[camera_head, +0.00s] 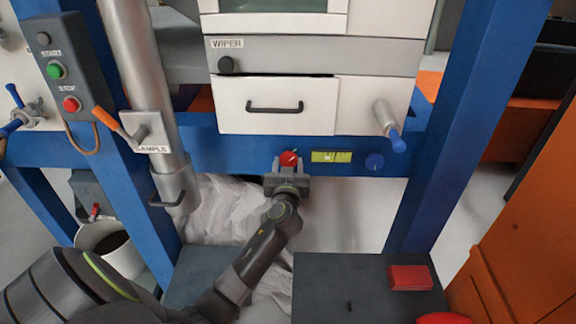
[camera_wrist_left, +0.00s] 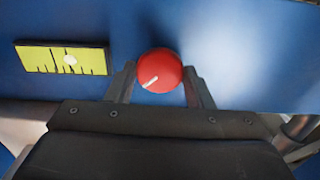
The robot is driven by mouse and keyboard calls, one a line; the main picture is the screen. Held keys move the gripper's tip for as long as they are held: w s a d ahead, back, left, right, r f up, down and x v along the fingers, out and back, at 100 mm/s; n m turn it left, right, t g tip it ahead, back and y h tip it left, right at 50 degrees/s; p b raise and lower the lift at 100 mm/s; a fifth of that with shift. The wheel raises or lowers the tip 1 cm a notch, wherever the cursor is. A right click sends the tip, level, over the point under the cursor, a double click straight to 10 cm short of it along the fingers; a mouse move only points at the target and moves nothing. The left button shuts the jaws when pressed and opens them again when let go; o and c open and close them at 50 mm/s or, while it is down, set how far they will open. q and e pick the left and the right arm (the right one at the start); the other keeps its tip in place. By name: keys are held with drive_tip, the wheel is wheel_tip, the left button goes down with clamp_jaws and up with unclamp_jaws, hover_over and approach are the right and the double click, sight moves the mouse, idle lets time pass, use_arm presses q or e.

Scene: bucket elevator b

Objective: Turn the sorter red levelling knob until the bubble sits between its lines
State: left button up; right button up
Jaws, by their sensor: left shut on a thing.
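The red levelling knob (camera_head: 288,158) is on the blue front beam of the sorter. My left gripper (camera_head: 287,178) is shut on it from below in the head view. In the left wrist view the knob (camera_wrist_left: 160,70) sits between the two fingertips (camera_wrist_left: 158,84), with a short white mark on its face. The yellow-green level vial (camera_head: 331,156) is just right of the knob in the head view. In the left wrist view the vial (camera_wrist_left: 62,60) shows black tick lines and a pale round bubble near its middle; I cannot tell whether the bubble is between its lines.
Above are a white drawer (camera_head: 276,105) and a blue-tipped crank handle (camera_head: 390,125). A metal sample tube (camera_head: 150,90) stands left. A red block (camera_head: 410,278) lies on a dark box (camera_head: 330,285) at lower right.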

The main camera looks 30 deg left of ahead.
use_arm(q)
drive_tip(key=m, duration=0.4)
drive_tip(key=shift+m, duration=0.4)
drive_tip(key=shift+m+p, duration=0.3)
drive_tip(key=shift+m, duration=2.1)
use_arm(e)
drive_tip(key=shift+s+a+r, duration=0.15)
drive_tip(key=shift+r, duration=0.2)
use_arm(q)
drive_tip(key=shift+p, duration=0.3)
